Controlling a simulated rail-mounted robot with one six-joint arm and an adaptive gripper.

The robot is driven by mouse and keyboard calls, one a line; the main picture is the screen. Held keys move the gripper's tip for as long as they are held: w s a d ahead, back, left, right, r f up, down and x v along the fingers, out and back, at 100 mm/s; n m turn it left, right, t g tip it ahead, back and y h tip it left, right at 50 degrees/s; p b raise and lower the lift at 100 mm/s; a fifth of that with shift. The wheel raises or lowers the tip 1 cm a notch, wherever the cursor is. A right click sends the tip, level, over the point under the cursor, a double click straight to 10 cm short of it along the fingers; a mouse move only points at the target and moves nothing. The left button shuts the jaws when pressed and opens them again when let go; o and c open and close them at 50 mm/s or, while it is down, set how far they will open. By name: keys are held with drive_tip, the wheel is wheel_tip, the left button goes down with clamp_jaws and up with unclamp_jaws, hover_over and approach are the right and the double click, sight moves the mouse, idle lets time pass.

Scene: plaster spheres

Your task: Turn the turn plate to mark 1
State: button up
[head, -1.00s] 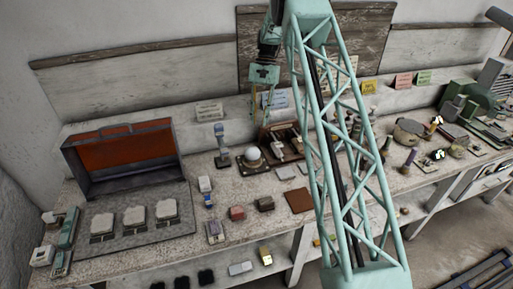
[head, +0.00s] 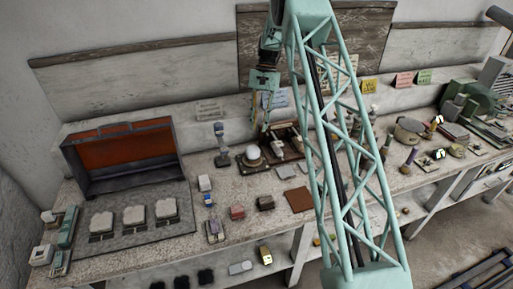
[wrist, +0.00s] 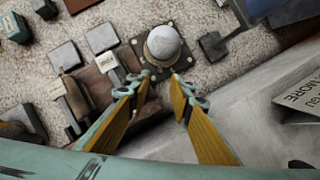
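A pale sphere (wrist: 163,43) sits on a dark square base with corner bolts (wrist: 137,42), which may be the turn plate; I cannot read any mark on it. In the head view the sphere (head: 253,153) and base (head: 240,162) stand near the back of the bench. My gripper (wrist: 163,79) is open and empty, with a clear gap between its two yellow-lined fingers. Its tips appear just below the sphere in the wrist view, apart from it. In the head view my gripper (head: 260,128) hangs above and behind the sphere.
A brown board with small blocks (wrist: 98,88) lies left of the base in the wrist view. A blue-topped upright stand (head: 221,147) is close on the sphere's left in the head view. A printed card (wrist: 300,98) stands at the right of the wrist view.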

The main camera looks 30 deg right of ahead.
drive_tip(key=x, duration=1)
drive_tip(key=shift+f, duration=0.3)
drive_tip(key=shift+c, duration=0.3)
clamp_jaws()
